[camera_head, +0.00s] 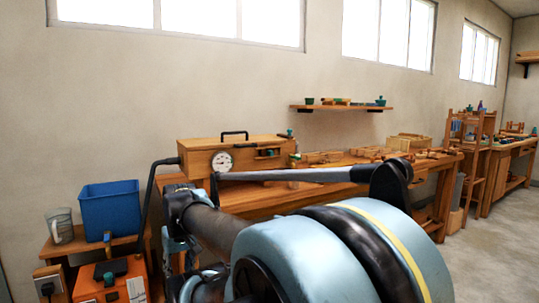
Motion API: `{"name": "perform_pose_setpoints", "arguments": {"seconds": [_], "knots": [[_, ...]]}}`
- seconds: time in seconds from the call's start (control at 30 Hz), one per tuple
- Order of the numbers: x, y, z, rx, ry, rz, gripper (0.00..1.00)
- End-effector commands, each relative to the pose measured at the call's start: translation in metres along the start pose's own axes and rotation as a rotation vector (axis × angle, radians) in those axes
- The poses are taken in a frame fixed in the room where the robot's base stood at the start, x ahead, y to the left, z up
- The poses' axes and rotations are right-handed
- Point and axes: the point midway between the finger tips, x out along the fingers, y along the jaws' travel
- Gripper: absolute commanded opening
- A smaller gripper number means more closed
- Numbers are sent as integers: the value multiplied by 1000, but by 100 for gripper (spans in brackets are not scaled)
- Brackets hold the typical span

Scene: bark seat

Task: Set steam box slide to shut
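The steam box is a long wooden box (205,149) with a black handle on its lid, standing on the left end of the wooden workbench. A round white dial (222,161) is on its front. To the right of the dial is a small dark slot with a greenish piece, which looks like the slide (267,153). Its setting is too small to tell. My arm fills the lower middle and passes in front of the box's lower edge. My gripper cannot be made out clearly among the dark arm parts at lower left. I see no contact with the slide.
An orange unit (112,283) sits below, with a black hose rising to the box. Wooden pieces lie on the bench to the right. A wall shelf (342,107) hangs above.

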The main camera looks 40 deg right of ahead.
Motion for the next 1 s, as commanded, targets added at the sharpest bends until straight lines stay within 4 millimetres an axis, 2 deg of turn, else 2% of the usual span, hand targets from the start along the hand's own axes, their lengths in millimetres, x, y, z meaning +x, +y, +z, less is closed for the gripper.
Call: {"name": "perform_pose_setpoints", "arguments": {"seconds": [0.27, 0.53, 0.77, 1.0], "knots": [[-36, 13, -46, 35, 41, -103, 38], [-72, 41, -93, 55, 125, -189, 38], [-105, 80, -131, 70, 228, -239, 38], [-142, 134, -164, 80, 360, -260, 38]]}}
